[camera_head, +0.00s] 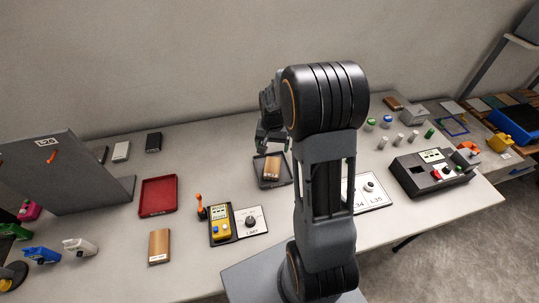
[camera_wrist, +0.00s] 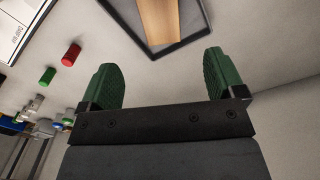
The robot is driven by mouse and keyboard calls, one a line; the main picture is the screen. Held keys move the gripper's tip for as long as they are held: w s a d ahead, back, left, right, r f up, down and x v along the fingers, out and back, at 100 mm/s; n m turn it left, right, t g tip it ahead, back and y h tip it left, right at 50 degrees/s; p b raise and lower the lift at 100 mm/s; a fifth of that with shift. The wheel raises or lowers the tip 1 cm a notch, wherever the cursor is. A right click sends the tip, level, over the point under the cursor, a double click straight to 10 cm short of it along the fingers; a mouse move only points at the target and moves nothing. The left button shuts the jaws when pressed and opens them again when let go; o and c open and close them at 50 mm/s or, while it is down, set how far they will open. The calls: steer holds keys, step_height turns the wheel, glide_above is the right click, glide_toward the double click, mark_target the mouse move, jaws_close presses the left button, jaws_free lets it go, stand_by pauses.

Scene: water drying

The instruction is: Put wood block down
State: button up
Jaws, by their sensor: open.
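A wood block (camera_head: 272,168) lies in a small dark tray (camera_head: 261,182) near the middle of the table. In the wrist view the block (camera_wrist: 160,20) rests inside the dark rim of the tray (camera_wrist: 129,36), partly cut off by the top edge. My gripper (camera_head: 270,143) is just behind the tray in the head view. In the wrist view its two green fingers (camera_wrist: 160,62) are spread wide, with nothing between them. The block is beyond the fingertips, apart from them. A second wood block (camera_head: 159,247) lies at the front left.
A red tray (camera_head: 158,196) is to the left, and a yellow meter (camera_head: 221,225) stands in front. A black device (camera_head: 432,173) and several small cylinders are to the right. A tilted grey panel (camera_head: 60,175) stands at far left. My arm hides part of the table's middle.

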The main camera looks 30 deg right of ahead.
steer(key=s+a+r+n+t, duration=0.3)
steer(key=s+a+r+n, duration=0.3)
steer(key=s+a+r, duration=0.4)
steer(key=s+r, duration=0.3)
steer(key=s, duration=0.3)
steer(key=shift+n+t, duration=0.4)
steer(key=shift+a, duration=0.1)
